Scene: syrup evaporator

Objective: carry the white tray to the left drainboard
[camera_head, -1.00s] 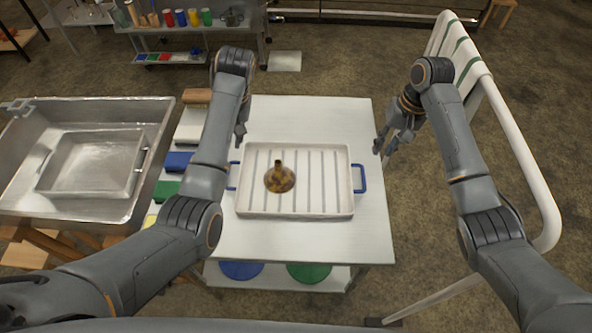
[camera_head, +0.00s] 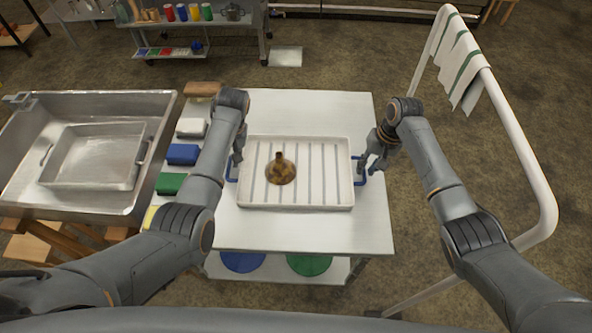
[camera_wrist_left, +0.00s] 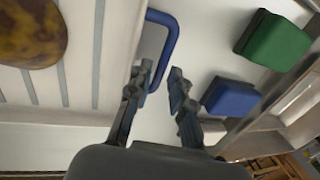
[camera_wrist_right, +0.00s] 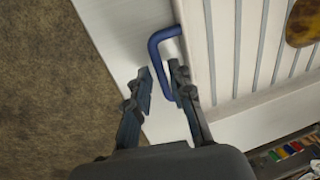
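The white tray (camera_head: 295,200) lies on the white table, with grey stripes and blue handles at its left and right ends. A brown mottled bottle-like object (camera_head: 281,170) stands in it, left of centre. My left gripper (camera_head: 236,160) is open at the left handle (camera_head: 232,169); in the left wrist view the handle (camera_wrist_left: 172,40) passes near the fingertips (camera_wrist_left: 162,75). My right gripper (camera_head: 370,166) is open at the right handle (camera_head: 361,171); in the right wrist view the handle (camera_wrist_right: 156,60) reaches between the fingertips (camera_wrist_right: 160,78). Neither gripper is closed on a handle.
A steel sink (camera_head: 80,200) with a metal pan (camera_head: 95,158) inside stands at the left. Blue (camera_head: 182,154) and green (camera_head: 170,184) blocks lie between sink and tray. A white rail (camera_head: 520,150) with a striped towel (camera_head: 458,55) stands at the right. The table front (camera_head: 300,235) is bare.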

